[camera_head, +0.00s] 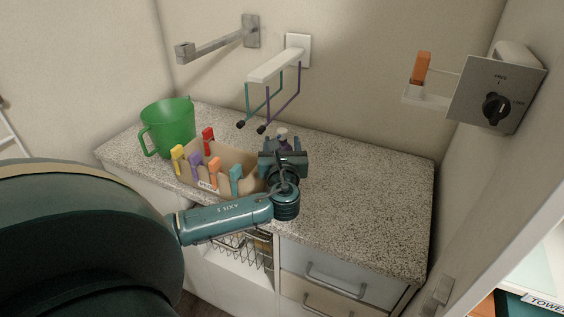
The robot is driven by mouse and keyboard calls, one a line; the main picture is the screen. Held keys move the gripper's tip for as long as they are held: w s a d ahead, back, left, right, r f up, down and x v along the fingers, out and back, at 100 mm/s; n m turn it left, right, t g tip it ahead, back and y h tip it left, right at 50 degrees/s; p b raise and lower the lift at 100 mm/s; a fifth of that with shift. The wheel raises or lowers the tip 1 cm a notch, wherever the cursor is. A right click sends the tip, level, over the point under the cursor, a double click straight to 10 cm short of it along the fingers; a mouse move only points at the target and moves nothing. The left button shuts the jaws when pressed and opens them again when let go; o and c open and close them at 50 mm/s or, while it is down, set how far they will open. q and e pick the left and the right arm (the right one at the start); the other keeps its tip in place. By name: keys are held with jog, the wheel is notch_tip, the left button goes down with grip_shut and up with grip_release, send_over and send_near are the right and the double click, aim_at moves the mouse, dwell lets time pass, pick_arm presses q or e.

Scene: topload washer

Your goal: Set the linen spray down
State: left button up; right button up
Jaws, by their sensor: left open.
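The linen spray (282,133) is probably the bottle whose pale top shows just behind my left gripper on the counter. Most of it is hidden by the gripper, so I cannot tell whether they touch. My left gripper (283,158) is open over the middle of the speckled counter (360,200), to the right of the box with the pegs. My right gripper is out of view.
A tan box (215,180) holds several coloured pegs, beside a green jug (168,126). The counter's right part is clear. A control box (497,93) is on the right wall.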

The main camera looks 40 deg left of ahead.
pick_arm(q)
jog(key=shift+w+a, duration=0.3)
jog(key=shift+w, duration=0.05)
jog(key=shift+c, duration=0.3)
jog(key=shift+s, duration=0.1)
jog(key=c, duration=1)
jog(key=shift+f, duration=0.1)
grip_shut()
jog(key=shift+d, duration=0.1)
